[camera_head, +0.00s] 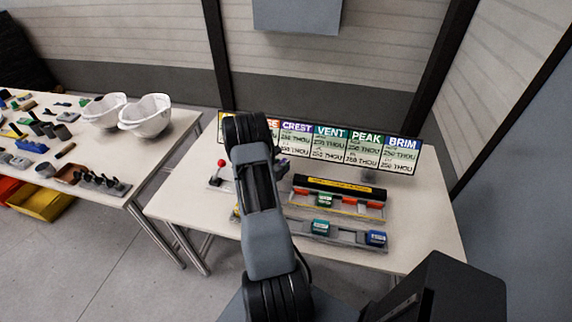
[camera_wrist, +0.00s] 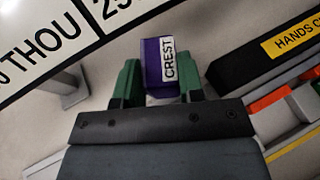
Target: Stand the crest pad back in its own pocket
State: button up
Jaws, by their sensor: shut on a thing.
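The crest pad (camera_wrist: 153,62) is a purple block with a white label reading CREST. In the wrist view it sits between the two green fingers of my gripper (camera_wrist: 160,78), which is shut on it. In the head view my arm hides most of the gripper and pad, near the left end of the racks and in front of the sign board. The front grey rack (camera_head: 348,236) holds a teal pad (camera_head: 321,227) and a blue pad (camera_head: 376,237), with a gap between them. Its left part is hidden behind my arm, and I cannot tell which pocket is the crest one.
Behind it stands a rack with a black bar (camera_head: 318,184) and yellow label, holding red-orange pieces and a teal piece. The sign board (camera_head: 366,151) runs along the table's back. A red-knobbed lever (camera_head: 221,165) stands left. White helmet shells (camera_head: 146,116) sit on the other table.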

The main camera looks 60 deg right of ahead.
jog(key=x, duration=0.2)
jog(key=p+x, duration=0.1)
jog(key=x, duration=0.1)
jog(key=shift+a+f, duration=0.15)
jog(key=shift+f, duration=0.2)
jog(key=shift+d+f, duration=0.2)
jog(key=shift+f, duration=0.05)
jog(key=shift+f, duration=0.15)
jog(key=o, duration=0.9)
